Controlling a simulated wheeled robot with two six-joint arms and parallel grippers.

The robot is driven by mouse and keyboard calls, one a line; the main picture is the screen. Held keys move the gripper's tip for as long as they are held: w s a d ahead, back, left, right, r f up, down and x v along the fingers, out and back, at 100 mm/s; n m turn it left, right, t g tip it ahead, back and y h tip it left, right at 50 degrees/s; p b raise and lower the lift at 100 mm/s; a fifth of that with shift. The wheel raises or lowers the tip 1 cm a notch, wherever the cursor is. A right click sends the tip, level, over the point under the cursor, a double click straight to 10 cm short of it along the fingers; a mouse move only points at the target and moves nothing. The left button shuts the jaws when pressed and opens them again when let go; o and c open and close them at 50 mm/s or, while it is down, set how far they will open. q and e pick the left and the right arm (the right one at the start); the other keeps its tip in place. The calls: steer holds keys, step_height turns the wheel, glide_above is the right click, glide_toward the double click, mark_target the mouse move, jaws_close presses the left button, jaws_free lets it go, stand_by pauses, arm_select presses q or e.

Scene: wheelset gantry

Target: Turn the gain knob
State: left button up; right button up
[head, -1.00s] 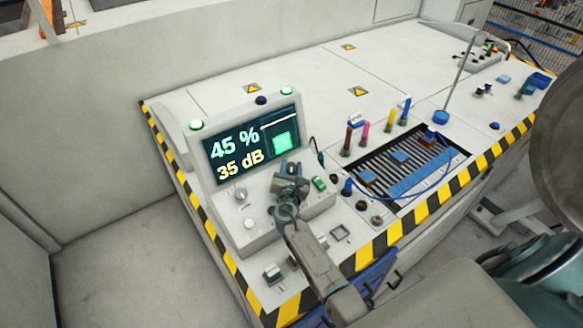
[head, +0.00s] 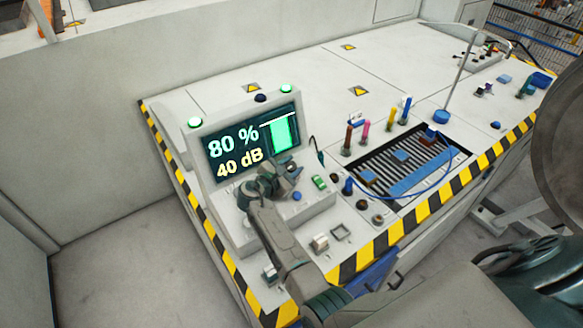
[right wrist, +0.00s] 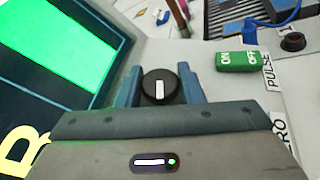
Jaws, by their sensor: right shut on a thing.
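The gain knob (right wrist: 159,88) is a round black knob with a white pointer line, seen in the right wrist view on the sloped front of the console. My right gripper (right wrist: 160,86) is shut on it, one finger on each side. In the head view my right gripper (head: 285,176) is at the console below the screen and hides the knob. The screen (head: 250,142) reads 80 % and 40 dB beside a tall green bar. My left gripper is not in view.
A green ON/OFF switch (right wrist: 237,62) sits close to the right of the knob. A blue button (head: 297,196) is just below my gripper. A slatted tray (head: 458,155) and several coloured plugs lie to the right.

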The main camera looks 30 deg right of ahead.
steer(key=shift+f+m+g, duration=0.1)
steer(key=shift+m+g, duration=0.2)
steer(key=shift+g, duration=0.2)
steer(key=o, duration=0.6)
